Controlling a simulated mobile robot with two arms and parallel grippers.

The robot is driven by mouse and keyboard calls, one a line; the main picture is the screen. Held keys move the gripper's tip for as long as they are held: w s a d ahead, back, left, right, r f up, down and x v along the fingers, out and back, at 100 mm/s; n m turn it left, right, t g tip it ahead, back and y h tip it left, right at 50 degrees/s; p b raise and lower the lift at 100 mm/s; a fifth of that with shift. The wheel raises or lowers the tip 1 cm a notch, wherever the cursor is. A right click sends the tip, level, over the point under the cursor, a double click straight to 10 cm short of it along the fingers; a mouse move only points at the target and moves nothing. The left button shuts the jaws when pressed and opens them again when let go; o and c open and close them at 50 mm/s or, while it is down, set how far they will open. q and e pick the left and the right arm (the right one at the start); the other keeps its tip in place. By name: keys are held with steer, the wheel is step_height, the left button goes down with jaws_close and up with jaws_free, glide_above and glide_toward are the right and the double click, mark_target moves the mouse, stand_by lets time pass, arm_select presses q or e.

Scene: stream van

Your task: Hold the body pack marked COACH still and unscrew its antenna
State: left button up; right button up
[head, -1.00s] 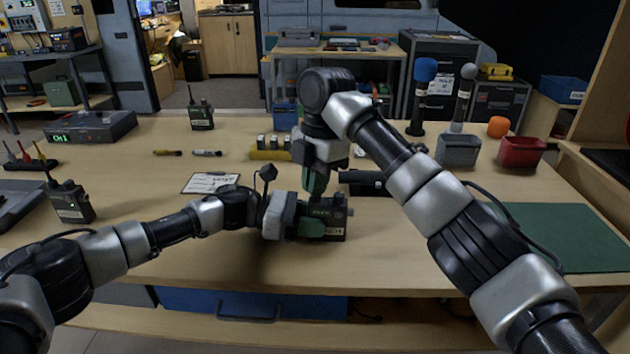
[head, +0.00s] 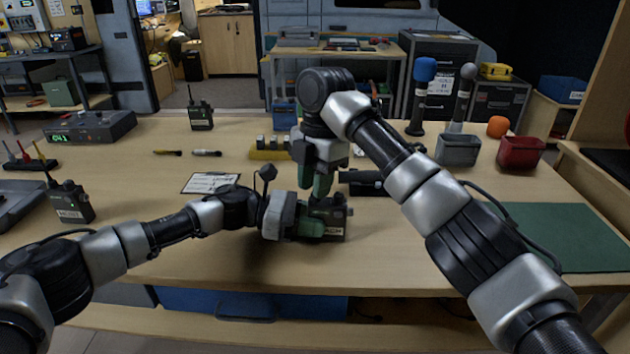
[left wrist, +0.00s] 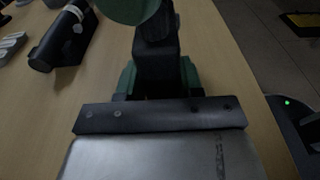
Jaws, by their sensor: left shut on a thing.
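The body pack (head: 338,222), dark with a small pale label too small to read, lies on the table's near middle. My left gripper (head: 308,229) is shut on it from the left. In the left wrist view the dark pack (left wrist: 157,66) sits between the green fingers. My right gripper (head: 314,186) points down at the pack's top from above. Its two green fingers show side by side; whether they grip anything is unclear. The pack's antenna is not distinguishable, hidden at the right fingers.
Other body packs stand at left (head: 70,202) and at the back (head: 201,116). A clipboard (head: 210,183) lies behind my left arm. A dark cylindrical thing (head: 365,184) lies just behind the held pack. Grey (head: 457,150) and red (head: 520,153) bins and a green mat (head: 555,237) are at right.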

steer(key=shift+m, duration=1.2)
steer(key=m, duration=0.3)
steer(key=shift+m+t+y, duration=0.3)
steer(key=shift+m+t, duration=0.1)
steer(key=shift+m, duration=0.4)
steer(key=m, duration=0.3)
steer(key=shift+w+t, duration=0.1)
steer(key=shift+t, duration=0.2)
steer(key=shift+m, duration=0.3)
steer(key=m, duration=0.3)
steer(key=shift+m+t, duration=0.3)
steer(key=shift+t, duration=0.1)
